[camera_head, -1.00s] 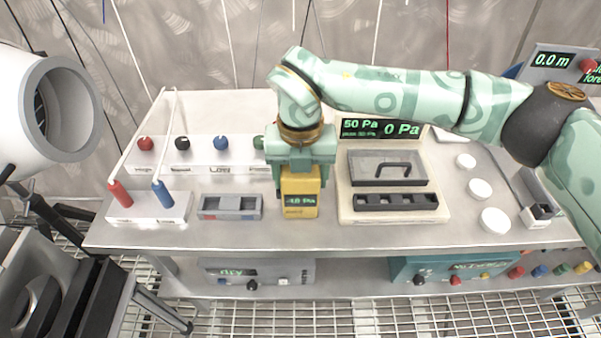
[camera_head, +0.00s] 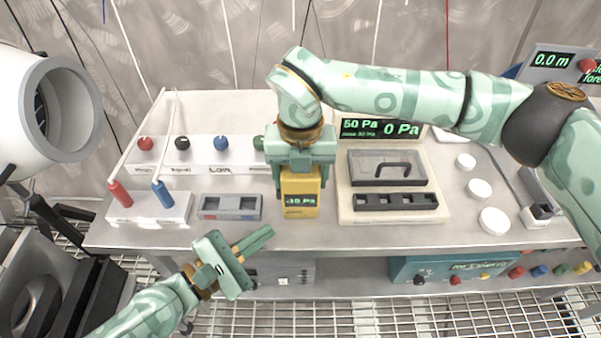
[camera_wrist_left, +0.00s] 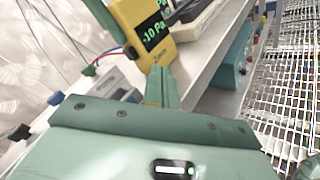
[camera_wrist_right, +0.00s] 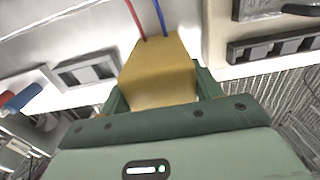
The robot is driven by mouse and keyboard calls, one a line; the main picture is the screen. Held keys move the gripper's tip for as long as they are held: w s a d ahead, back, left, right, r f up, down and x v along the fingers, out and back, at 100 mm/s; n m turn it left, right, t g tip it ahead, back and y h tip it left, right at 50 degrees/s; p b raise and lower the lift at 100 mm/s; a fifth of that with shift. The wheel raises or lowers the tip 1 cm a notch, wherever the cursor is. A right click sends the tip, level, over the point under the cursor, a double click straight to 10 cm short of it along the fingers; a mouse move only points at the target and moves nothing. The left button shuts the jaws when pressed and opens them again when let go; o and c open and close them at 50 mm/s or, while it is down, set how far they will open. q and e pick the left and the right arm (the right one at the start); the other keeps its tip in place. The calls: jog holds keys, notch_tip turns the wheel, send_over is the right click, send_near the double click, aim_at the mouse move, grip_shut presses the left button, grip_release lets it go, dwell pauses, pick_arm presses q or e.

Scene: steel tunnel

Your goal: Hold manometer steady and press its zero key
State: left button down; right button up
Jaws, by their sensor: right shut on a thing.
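The yellow manometer (camera_head: 300,209) stands upright near the front of the steel bench, its green display facing forward with a negative Pa reading. My right gripper (camera_head: 301,180) is shut on it from above, a finger at each side; its yellow body (camera_wrist_right: 158,75) also shows in the right wrist view. My left gripper (camera_head: 270,232) is shut and empty, in front of and below the manometer, apart from it. In the left wrist view its fingers (camera_wrist_left: 160,80) are together and point toward the manometer (camera_wrist_left: 145,30).
A small grey holder (camera_head: 230,207) stands left of the manometer, and a block with red and blue probes (camera_head: 160,206) farther left. A cream station (camera_head: 394,216) with a Pa screen (camera_head: 381,129) is on the right. The bench's front edge lies close to my left gripper.

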aim_at(260, 206)
pick_arm(q)
jog(key=w+a+n, duration=0.1)
jog(key=w, duration=0.1)
jog(key=w+a+r+n+t+y, duration=0.1)
jog(key=a, duration=0.1)
jog(key=w+a+r+n, duration=0.1)
jog(key=w+a, duration=0.1)
jog(key=shift+w+a+r+n+t, duration=0.1)
jog(key=shift+w+a+n+t, duration=0.1)
jog(key=shift+w+n+t, duration=0.15)
jog(key=a, duration=0.1)
jog(key=w+a+m+g, duration=0.1)
jog(key=w+a+m, duration=0.1)
jog(key=shift+a+g, duration=0.35)
jog(key=shift+a, duration=0.05)
jog(key=shift+m, duration=0.25)
jog(key=shift+d, duration=4.3)
jog(key=shift+d, duration=0.45)
jog(key=shift+s+a, duration=0.1)
jog(key=shift+a, duration=0.35)
